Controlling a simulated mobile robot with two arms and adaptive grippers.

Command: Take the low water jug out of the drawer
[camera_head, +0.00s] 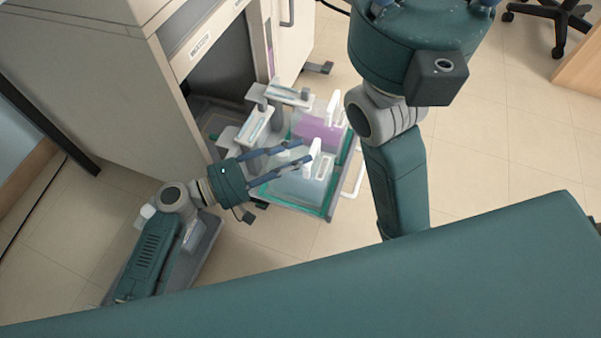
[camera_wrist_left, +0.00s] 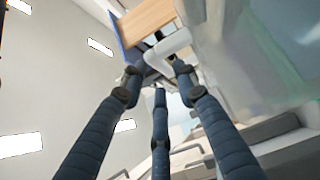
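The open drawer (camera_head: 325,214) holds a low clear jug (camera_head: 300,187) at its front, with a white handle (camera_head: 316,147) on top. I take this one as the water jug. My left gripper (camera_head: 306,151) reaches over it from the left, its blue fingers spread apart and their tips at the handle. In the left wrist view, a white handle part (camera_wrist_left: 168,46) shows between the fingertips, with the fingers not closed on it. Whether they touch it is unclear. My right gripper (camera_head: 430,8) is at the top edge; only its finger bases show.
A jug with purple liquid (camera_head: 318,132) stands behind the clear jug in the drawer. Grey-topped containers (camera_head: 288,94) stand farther back, towards the cabinet (camera_head: 110,90). The drawer has a white front handle (camera_head: 354,178).

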